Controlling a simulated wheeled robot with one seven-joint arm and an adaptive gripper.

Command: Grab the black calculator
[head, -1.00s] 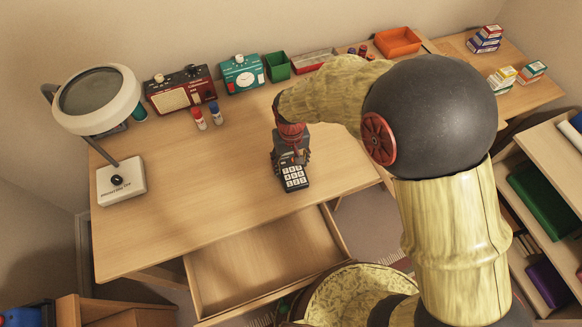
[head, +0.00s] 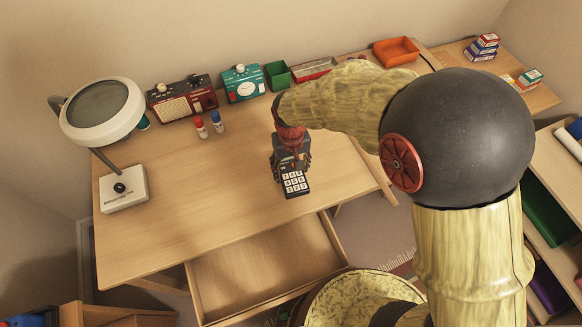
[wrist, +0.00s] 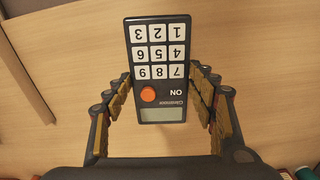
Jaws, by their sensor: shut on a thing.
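The black calculator (head: 294,183) has white number keys, an orange button and a small grey display. It is at the right front part of the desk in the head view. In the wrist view the calculator (wrist: 157,72) appears upside down between the fingers. My gripper (head: 290,160) is shut on it, with its fingers (wrist: 160,100) on the two long sides near the display end. The desk top shows behind the calculator. I cannot tell whether the calculator touches the desk or is a little above it.
The desk (head: 180,225) is clear around the calculator. An open drawer (head: 265,265) juts out at the front. A magnifier lamp (head: 105,112) stands left.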

